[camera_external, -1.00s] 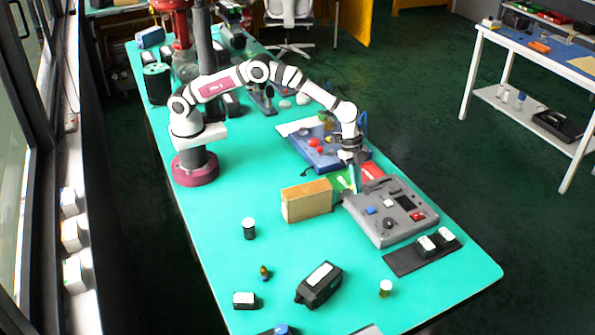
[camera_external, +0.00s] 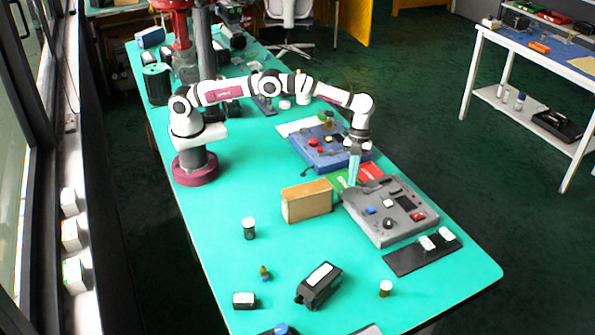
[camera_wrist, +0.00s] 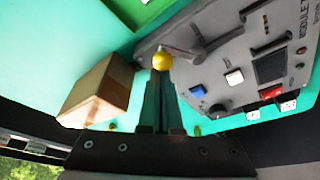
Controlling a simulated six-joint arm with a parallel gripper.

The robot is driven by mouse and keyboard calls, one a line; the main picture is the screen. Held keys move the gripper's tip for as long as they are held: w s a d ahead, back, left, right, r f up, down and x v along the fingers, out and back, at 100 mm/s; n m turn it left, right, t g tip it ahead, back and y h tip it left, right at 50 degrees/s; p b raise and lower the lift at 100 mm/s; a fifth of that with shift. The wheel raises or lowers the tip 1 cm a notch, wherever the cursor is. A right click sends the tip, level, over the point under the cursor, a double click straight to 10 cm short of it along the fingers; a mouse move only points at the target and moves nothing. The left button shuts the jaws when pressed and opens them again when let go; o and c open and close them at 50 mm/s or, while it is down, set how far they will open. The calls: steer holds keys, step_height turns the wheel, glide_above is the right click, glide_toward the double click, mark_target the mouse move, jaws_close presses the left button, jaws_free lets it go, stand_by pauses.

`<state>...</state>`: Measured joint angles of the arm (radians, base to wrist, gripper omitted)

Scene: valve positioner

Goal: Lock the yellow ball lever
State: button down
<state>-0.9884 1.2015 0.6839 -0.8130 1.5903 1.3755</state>
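The yellow ball (camera_wrist: 162,61) of the lever shows in the wrist view, at the left edge of the grey module (camera_wrist: 215,62). My gripper (camera_wrist: 160,80) points at it, with its two long fingers close together and their tips right by the ball. I cannot tell whether the tips touch it. In the external view my gripper (camera_external: 352,183) is low at the far left corner of the grey module (camera_external: 375,228), and the ball is not distinguishable there.
A wooden block (camera_external: 307,201) stands left of the module. A blue module (camera_external: 325,152) lies behind, with a red and green card between. A black strip with white-topped parts (camera_external: 423,258) lies in front of the grey module.

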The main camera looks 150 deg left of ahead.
steer(key=shift+s+a, duration=0.4)
stand_by(0.5)
steer(key=w+d, duration=0.2)
steer(key=d, duration=0.1)
steer(key=shift+w+d, duration=0.1)
steer(key=v, duration=1)
steer(key=shift+w, duration=0.3)
